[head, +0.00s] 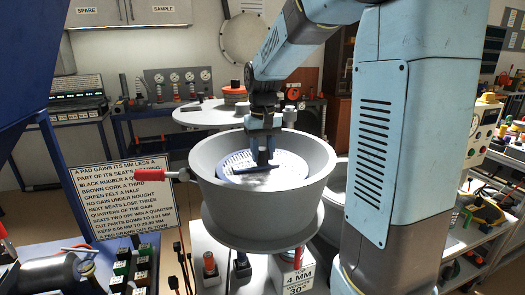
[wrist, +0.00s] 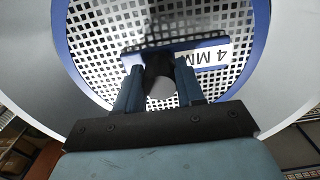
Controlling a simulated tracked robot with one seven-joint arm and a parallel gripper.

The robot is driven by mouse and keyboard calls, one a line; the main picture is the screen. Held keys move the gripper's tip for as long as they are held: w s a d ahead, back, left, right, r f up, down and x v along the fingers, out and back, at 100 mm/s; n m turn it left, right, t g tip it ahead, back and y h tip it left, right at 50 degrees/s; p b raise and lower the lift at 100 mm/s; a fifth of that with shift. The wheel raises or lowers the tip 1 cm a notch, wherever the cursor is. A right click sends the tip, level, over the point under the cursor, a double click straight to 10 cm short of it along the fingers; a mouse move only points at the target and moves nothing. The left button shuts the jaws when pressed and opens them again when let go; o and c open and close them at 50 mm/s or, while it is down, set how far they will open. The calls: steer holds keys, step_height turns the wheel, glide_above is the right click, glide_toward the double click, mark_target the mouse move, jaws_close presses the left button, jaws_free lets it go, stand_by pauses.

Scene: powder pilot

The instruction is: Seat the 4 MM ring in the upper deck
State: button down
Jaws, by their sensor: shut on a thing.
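The 4 MM ring (wrist: 95,22) has a blue rim, a white perforated mesh and a blue crossbar with a "4 MM" label (wrist: 208,57). My gripper (wrist: 158,82) is shut on the ring's dark grip at the crossbar. In the head view the ring (head: 290,167) lies inside the wide grey bowl of the upper deck (head: 225,205), below its top edge, with my gripper (head: 262,166) coming down from above. The bowl's front wall hides the ring's near edge. I cannot tell whether the ring touches a ledge or sits level all round.
A red-tipped handle (head: 150,174) sticks out left of the bowl. A label reading "TOP 4 MM" and "30°" (head: 294,280) is below it. A text sign (head: 122,200) stands at left. A round white table (head: 205,115) is behind. Cluttered shelves (head: 490,190) stand at right.

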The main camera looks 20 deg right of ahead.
mark_target(263, 149)
steer(key=shift+f, duration=1)
steer(key=c, duration=0.6)
jaws_free()
step_height(263, 149, up, 14)
steer(key=s+f+t, duration=0.2)
steer(key=s+f, duration=0.1)
steer(key=s, duration=0.8)
steer(key=s+f+t, duration=0.3)
steer(key=s, duration=0.8)
steer(key=shift+s+d+t, duration=0.15)
steer(key=shift+s+t, duration=0.15)
steer(key=shift+s, duration=0.05)
steer(key=shift+f, duration=0.1)
